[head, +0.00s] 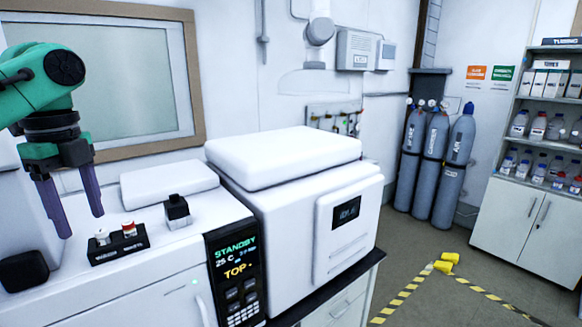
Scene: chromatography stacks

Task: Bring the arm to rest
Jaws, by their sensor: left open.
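My left gripper (80,222) hangs at the left of the head view, with its green arm coming in from the left edge. Its two purple fingers point down and are spread apart, with nothing between them. In the picture it is just left of and above a small black holder (103,257) that carries a white-capped vial (102,237) and a red-and-white vial (129,230). I cannot tell the exact height of the fingertips over the bench instrument (165,268). My right gripper is not in view.
A small black block (177,211) stands right of the holder. A large white instrument (290,205) rises to the right. A dark box (23,270) is at lower left. Gas cylinders (435,165) and a shelf cabinet (530,220) stand farther right, beyond open floor with striped tape.

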